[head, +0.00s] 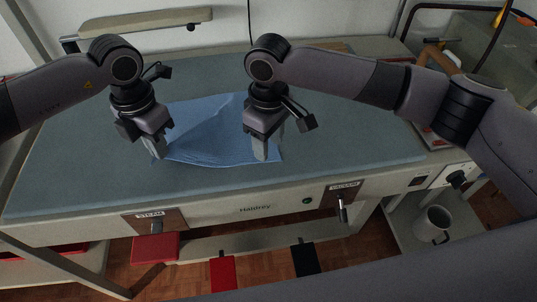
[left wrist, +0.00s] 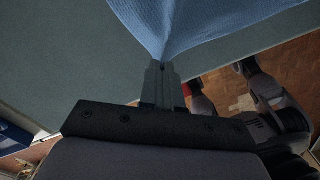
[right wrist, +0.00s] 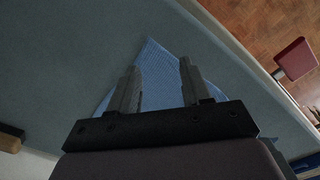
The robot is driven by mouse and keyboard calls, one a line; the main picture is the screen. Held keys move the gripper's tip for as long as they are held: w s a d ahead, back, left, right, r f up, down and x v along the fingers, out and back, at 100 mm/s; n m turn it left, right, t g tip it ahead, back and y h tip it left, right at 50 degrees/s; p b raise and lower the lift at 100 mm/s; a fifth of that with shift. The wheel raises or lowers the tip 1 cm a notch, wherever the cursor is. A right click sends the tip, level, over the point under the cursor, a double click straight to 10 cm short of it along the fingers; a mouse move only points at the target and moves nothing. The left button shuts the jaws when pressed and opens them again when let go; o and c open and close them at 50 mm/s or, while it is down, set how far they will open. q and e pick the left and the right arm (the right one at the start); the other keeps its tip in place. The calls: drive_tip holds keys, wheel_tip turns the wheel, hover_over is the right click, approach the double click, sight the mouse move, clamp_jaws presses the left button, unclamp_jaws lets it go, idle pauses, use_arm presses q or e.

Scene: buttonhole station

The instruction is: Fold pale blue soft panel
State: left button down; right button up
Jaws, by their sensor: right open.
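The pale blue soft panel (head: 207,132) lies on the grey-green table top (head: 340,158), with a raised crease running across it. My left gripper (head: 159,156) is at the panel's near left corner. In the left wrist view its fingers (left wrist: 161,68) are together, and the cloth (left wrist: 190,25) gathers into their tips. My right gripper (head: 268,150) is over the panel's near right part. In the right wrist view its fingers (right wrist: 159,68) are apart, and a corner of the panel (right wrist: 155,75) shows between them. Contact with the cloth there cannot be told.
The table's front edge carries a steam handle (head: 156,227) and a vacuum handle (head: 341,210). Pedals (head: 222,272) are below. A grey mug (head: 433,222) stands at the lower right. The table is clear on both sides of the panel.

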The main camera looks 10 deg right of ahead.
drive_tip(key=shift+f, duration=1.05)
clamp_jaws()
drive_tip(key=shift+r, duration=2.5)
